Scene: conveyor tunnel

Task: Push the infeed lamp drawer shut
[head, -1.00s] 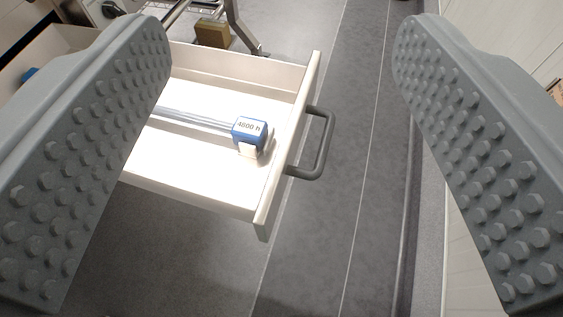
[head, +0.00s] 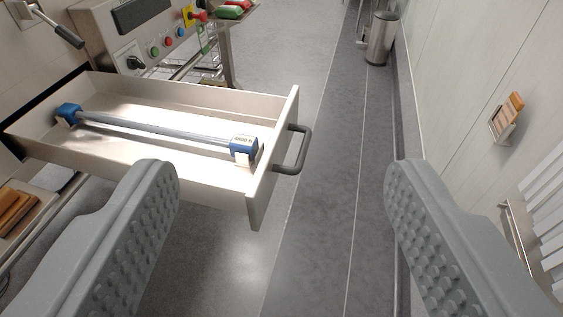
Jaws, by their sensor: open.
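The lamp drawer (head: 272,170) stands pulled out from the cabinet at the left, its front panel facing right. A dark grey bar handle (head: 297,150) is on that front. Inside lies a lamp tube (head: 155,127) with blue end caps, resting in white holders; the near cap (head: 243,147) carries a label that is hard to read in full. My gripper (head: 275,180) is open and empty, its two grey studded fingers wide apart. The left finger is in front of the drawer's near side in the picture. I see no clear contact with the drawer.
A control panel (head: 140,35) with coloured buttons stands behind the drawer. A metal bin (head: 381,38) is far along the aisle. The grey floor (head: 345,190) right of the handle is clear, up to the pale wall (head: 450,60) with a small holder (head: 506,118).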

